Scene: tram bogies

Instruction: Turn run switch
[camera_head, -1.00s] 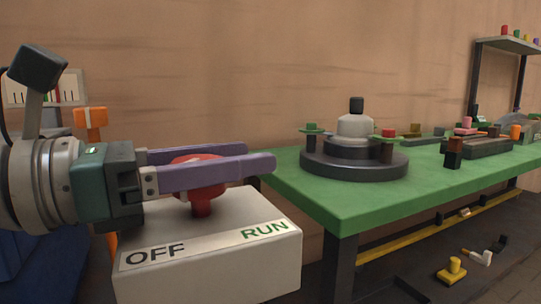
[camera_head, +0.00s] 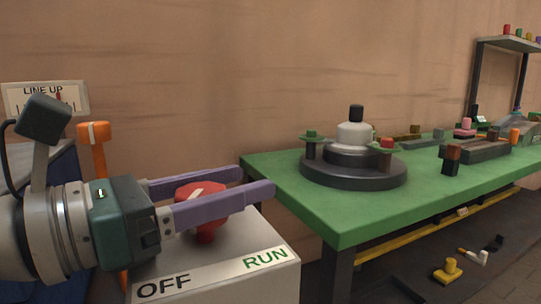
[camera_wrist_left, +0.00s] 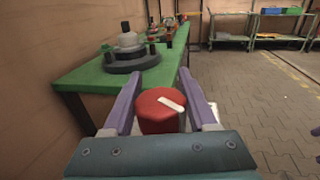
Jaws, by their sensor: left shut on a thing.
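The run switch is a red round knob (camera_head: 203,205) with a white mark on its top, on a pale box (camera_head: 272,281). The box's front strip reads OFF at the left and RUN in green at the right. My left gripper (camera_head: 256,180) comes in from the left, its two purple fingers on either side of the knob and shut on it. The left wrist view shows the red knob (camera_wrist_left: 157,116) between the fingers, its white mark slanting to the lower right.
A green table (camera_head: 290,192) stands to the right, carrying a dark round turntable (camera_head: 352,176) and several small parts. An orange post (camera_head: 93,150) and a LINE UP board (camera_head: 44,98) are behind my left arm. A wooden wall closes the back.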

